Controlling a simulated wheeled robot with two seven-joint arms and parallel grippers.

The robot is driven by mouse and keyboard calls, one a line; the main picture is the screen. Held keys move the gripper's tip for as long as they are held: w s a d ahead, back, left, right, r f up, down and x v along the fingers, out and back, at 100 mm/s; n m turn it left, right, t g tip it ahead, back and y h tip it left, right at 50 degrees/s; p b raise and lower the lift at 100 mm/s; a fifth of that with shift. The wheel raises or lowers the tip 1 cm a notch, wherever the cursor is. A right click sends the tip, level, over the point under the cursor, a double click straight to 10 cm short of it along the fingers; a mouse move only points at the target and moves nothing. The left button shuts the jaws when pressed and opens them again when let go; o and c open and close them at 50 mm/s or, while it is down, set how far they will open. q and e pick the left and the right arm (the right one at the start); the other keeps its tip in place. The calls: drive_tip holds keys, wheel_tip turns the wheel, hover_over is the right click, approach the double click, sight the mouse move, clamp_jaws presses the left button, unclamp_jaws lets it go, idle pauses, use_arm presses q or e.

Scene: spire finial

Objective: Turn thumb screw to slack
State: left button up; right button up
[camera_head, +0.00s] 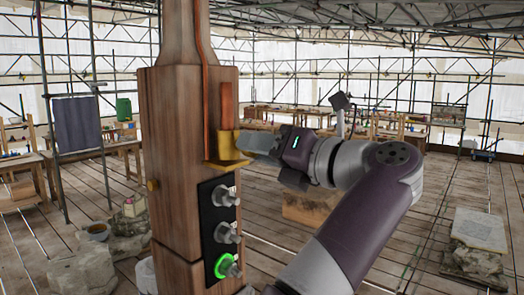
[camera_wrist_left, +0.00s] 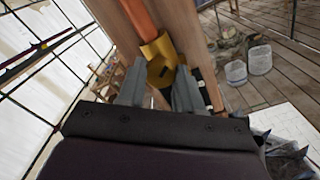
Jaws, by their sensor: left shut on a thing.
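A wooden post (camera_head: 170,150) stands upright left of centre in the head view. A brass bracket (camera_head: 228,148) on its side holds a copper strip (camera_head: 227,101); the bracket also shows in the wrist view (camera_wrist_left: 158,46). My left gripper (camera_head: 250,144) reaches the bracket from the right. In the wrist view its fingers (camera_wrist_left: 161,78) straddle a small brass part at the bracket's lower end. They are closed on it, and its shape is mostly hidden, so I cannot clearly tell the thumb screw's outline. My right gripper is out of view.
Below the bracket, a black panel (camera_head: 207,195) carries three metal knobs; the lowest has a green glowing ring (camera_head: 222,265). Stone blocks (camera_head: 78,272) stand left.

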use_arm(q)
drive_tip(key=n, duration=0.5)
drive_tip(key=shift+a+r+n, duration=0.1)
drive_tip(key=shift+r+n, duration=0.1)
drive_tip(key=shift+n, duration=0.2)
drive_tip(key=n, duration=0.4)
drive_tip(key=shift+n, duration=0.3)
drive_tip(key=o, duration=0.9)
drive_tip(key=shift+c, duration=0.2)
drive_tip(key=shift+o, duration=0.8)
drive_tip(key=shift+f, duration=0.1)
drive_tip(key=shift+w+a, duration=0.15)
